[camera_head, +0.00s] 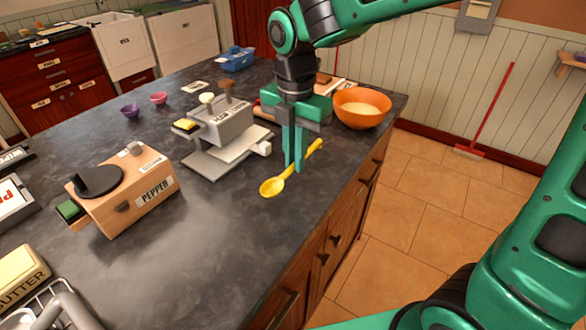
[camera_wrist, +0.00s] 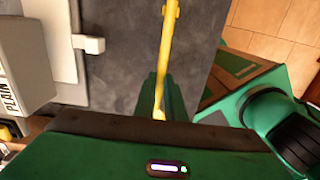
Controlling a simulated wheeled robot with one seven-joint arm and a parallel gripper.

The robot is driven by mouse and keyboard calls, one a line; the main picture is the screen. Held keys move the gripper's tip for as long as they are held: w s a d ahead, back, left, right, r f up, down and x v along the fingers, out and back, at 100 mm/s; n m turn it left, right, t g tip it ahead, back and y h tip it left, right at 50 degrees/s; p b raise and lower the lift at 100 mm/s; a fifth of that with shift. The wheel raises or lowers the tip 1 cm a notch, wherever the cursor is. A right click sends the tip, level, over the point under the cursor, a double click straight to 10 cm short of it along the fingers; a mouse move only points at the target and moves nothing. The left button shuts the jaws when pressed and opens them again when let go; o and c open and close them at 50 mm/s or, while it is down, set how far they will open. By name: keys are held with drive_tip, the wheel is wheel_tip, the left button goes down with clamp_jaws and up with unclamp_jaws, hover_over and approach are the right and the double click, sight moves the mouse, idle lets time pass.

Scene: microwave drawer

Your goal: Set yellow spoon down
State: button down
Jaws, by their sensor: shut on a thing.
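The yellow spoon (camera_head: 273,187) is at the right edge of the dark countertop in the head view, its bowl toward the front left and its handle toward the back right. My gripper (camera_head: 294,168) points straight down and is shut on the spoon's handle. In the wrist view the yellow handle (camera_wrist: 166,50) runs up from between my green fingers (camera_wrist: 160,100). The spoon is at or just above the counter surface; I cannot tell whether it touches. The fingers hide a short part of the handle.
A grey device (camera_head: 222,130) stands left of my gripper, and an orange bowl (camera_head: 361,108) is behind it to the right. A wooden pepper box (camera_head: 125,190) is farther left. The dark counter (camera_head: 225,230) is bare in front of the spoon, and its edge drops off close on the right.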

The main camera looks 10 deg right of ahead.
sight(295, 183)
drive_tip(key=shift+f, duration=2)
drive_tip(key=c, duration=1.8)
unclamp_jaws()
drive_tip(key=shift+f, duration=0.1)
wheel_tip(295, 183, up, 12)
drive_tip(key=shift+r, duration=0.15)
